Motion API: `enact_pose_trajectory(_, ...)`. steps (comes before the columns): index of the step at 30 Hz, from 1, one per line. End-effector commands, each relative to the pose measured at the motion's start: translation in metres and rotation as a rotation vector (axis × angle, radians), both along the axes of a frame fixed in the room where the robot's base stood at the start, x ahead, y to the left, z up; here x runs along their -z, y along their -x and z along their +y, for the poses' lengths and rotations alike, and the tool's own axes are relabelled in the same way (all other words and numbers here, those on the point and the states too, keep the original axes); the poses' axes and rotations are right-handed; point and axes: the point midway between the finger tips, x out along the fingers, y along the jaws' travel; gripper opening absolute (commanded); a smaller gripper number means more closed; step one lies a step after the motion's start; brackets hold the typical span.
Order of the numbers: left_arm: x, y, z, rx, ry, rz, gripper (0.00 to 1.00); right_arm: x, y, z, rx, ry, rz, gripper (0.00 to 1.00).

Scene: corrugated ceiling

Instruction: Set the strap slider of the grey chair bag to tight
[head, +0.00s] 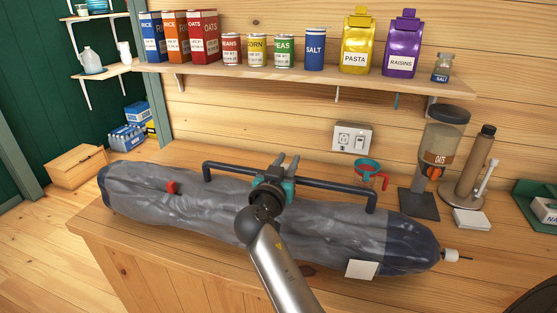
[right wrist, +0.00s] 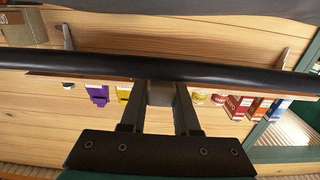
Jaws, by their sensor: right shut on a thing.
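The grey chair bag (head: 330,228) lies lengthwise on the wooden counter. A dark bar-like strap (head: 335,183) stands along its back side and crosses the right wrist view (right wrist: 235,76). My right gripper (head: 288,164) reaches over the bag to the middle of this strap. In the right wrist view its two fingers close on a small grey block (right wrist: 161,94) at the strap, which looks like the strap slider. The gripper hides the slider in the head view. A red tab (head: 171,187) sits on the bag's left part. My left gripper is not in view.
A shelf (head: 300,80) with boxes, cans and jars hangs above the counter. Right of the bag stand an oats dispenser (head: 442,150) and a brown bottle (head: 476,165). A teal and red cup-like item (head: 368,170) is behind the strap. A wooden box (head: 76,166) is at left.

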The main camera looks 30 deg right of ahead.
Motion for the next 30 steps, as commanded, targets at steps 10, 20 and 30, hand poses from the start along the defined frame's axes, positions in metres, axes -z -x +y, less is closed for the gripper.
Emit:
enact_pose_trajectory(10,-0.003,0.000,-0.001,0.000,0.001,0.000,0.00,-0.001,0.022,-0.019,0.004,0.005,0.000,0.00)
enact_pose_trajectory(20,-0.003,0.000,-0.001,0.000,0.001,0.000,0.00,-0.001,0.022,-0.019,0.006,0.005,0.000,0.46)
enact_pose_trajectory(30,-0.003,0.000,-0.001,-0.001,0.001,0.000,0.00,-0.001,0.021,-0.018,0.003,0.003,0.000,0.61)
